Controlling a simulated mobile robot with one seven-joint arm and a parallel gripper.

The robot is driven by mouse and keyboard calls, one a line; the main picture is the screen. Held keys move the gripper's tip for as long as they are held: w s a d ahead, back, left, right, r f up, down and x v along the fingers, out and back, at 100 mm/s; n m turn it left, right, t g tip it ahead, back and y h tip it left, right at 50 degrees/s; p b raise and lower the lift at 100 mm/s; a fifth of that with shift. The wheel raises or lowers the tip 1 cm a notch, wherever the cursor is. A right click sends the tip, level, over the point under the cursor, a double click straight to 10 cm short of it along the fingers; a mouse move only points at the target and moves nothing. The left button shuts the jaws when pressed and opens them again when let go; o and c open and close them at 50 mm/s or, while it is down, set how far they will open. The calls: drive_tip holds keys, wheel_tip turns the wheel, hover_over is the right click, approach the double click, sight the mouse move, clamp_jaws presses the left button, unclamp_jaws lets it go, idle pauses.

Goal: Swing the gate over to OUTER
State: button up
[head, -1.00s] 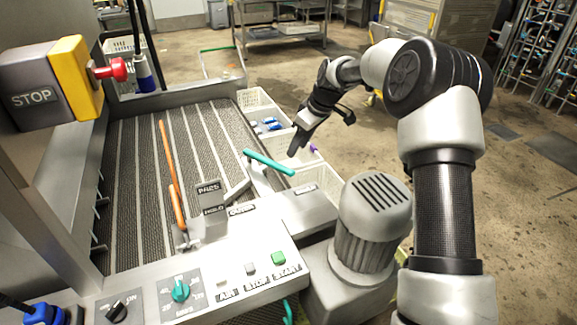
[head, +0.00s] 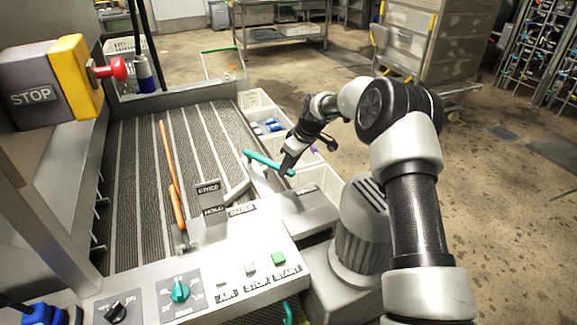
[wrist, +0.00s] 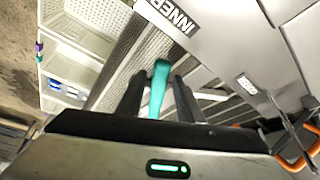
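The gate's teal handle bar (head: 268,162) slants across the right edge of the belt, its near end close to the INNER plate. In the wrist view the teal bar (wrist: 158,88) stands between my two dark fingers, with a gap on each side. My gripper (head: 286,167) is open around the near end of the bar. The INNER label (wrist: 174,14) reads clearly at the top of the wrist view. A plate that appears to read OUTER (head: 242,210) lies to the left on the metal ledge. The teal bar's lower end is hidden by my gripper in the wrist view.
An orange bar (head: 168,170) lies along the ribbed belt (head: 130,190). White crates (head: 255,100) stand beyond the belt's right side. A grey motor (head: 352,235) and a button panel (head: 235,265) are close in front. A red stop button (head: 112,69) juts out at upper left.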

clamp_jaws()
drive_tip(key=shift+s+a, duration=0.1)
drive_tip(key=shift+s+a+m, duration=0.3)
drive_tip(key=shift+s+m, duration=0.1)
drive_tip(key=s+a+m, duration=0.1)
drive_tip(key=a, duration=0.1)
drive_tip(key=s+a+m+t+h+b, duration=0.1)
drive_tip(key=s+a+m, duration=0.1)
drive_tip(key=a, duration=0.1)
drive_tip(key=s+a+m+h+b, duration=0.1)
drive_tip(key=s+a+m, duration=0.1)
drive_tip(key=shift+a, duration=0.2)
drive_tip(key=a+m+h, duration=0.2)
drive_tip(key=a+m, duration=0.4)
drive_tip(key=a, duration=0.2)
drive_tip(key=shift+s+a+t, duration=0.2)
drive_tip(key=shift+s+t, duration=0.1)
drive_tip(key=shift+s, duration=0.1)
